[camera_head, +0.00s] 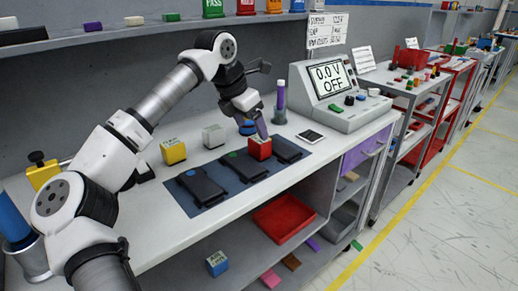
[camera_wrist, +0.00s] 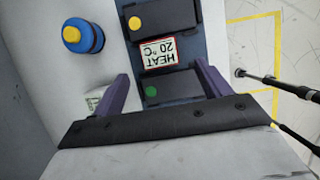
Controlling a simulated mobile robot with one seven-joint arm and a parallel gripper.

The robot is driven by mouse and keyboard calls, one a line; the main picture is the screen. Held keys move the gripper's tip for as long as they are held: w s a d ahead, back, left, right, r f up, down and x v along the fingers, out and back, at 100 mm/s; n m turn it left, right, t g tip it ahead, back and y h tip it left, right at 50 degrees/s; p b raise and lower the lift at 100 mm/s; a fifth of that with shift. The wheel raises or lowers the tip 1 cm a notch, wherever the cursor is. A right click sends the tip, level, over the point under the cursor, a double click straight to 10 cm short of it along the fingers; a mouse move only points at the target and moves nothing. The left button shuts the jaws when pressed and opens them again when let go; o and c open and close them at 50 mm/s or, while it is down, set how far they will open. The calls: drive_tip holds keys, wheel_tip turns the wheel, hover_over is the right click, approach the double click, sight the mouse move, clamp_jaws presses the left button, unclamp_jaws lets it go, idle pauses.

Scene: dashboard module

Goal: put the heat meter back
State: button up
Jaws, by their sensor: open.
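The heat meter is a small red block (camera_head: 259,149) with a white face; in the wrist view its face (camera_wrist: 159,52) reads HEAT 20 °C. It stands between the dark module with a green dot (camera_wrist: 165,86) and the one with a yellow dot (camera_wrist: 165,20), on or near the dark blue mat (camera_head: 203,204). Whether it touches either module is unclear. My gripper (camera_head: 254,124) is above and near the block in the head view. In the wrist view its purple fingers (camera_wrist: 163,84) are apart with nothing held between them, and the meter shows beyond the fingertips.
A yellow block (camera_head: 173,151) and a white block (camera_head: 213,136) stand left of the mat. A blue round item (camera_wrist: 80,37) with a yellow top is nearby. A test unit (camera_head: 345,110) reading 0.0 V OFF and a purple tube (camera_head: 281,97) stand behind. A red tray (camera_head: 284,219) is below.

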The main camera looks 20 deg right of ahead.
sight(259, 139)
drive_tip(key=shift+d+p+x, duration=0.15)
drive_tip(key=shift+p+x, duration=0.05)
drive_tip(key=shift+x, duration=1.55)
drive_tip(key=shift+d+p+x, duration=0.15)
drive_tip(key=shift+x, duration=1.6)
drive_tip(key=shift+r, duration=0.25)
drive_tip(key=c, duration=1.2)
